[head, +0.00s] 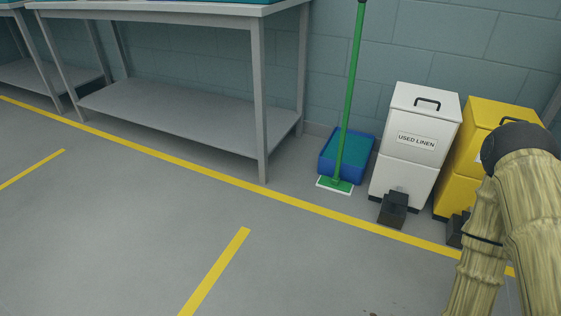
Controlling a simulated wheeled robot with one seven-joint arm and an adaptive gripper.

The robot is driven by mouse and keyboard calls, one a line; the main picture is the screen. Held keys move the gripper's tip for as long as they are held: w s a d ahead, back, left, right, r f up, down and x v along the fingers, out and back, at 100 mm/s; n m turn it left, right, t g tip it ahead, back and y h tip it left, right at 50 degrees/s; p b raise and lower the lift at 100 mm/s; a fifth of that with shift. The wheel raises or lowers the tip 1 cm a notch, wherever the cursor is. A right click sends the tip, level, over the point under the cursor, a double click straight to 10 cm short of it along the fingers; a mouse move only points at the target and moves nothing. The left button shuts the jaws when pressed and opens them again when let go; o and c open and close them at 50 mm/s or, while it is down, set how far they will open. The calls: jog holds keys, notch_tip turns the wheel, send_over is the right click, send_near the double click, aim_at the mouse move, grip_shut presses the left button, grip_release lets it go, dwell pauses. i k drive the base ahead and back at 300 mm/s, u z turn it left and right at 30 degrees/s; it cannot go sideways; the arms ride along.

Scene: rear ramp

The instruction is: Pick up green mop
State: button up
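The green mop (350,100) stands nearly upright near the wall, between the grey table and the white bin. My arm shows at the right edge, in front of the yellow bin and apart from the mop. My gripper is not visible in this view.
A white bin (404,159) labelled "USED LINEN" with a dark pedal stands right of the mop. A yellow bin (455,190) is beside it, partly hidden by my arm. A grey table (175,110) with a lower shelf stands left. The grey floor in front is clear, with yellow lines.

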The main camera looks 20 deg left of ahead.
aim_at(334, 183)
jog(key=u, duration=1.2)
jog(key=i, duration=1.25)
jog(key=z, duration=0.35)
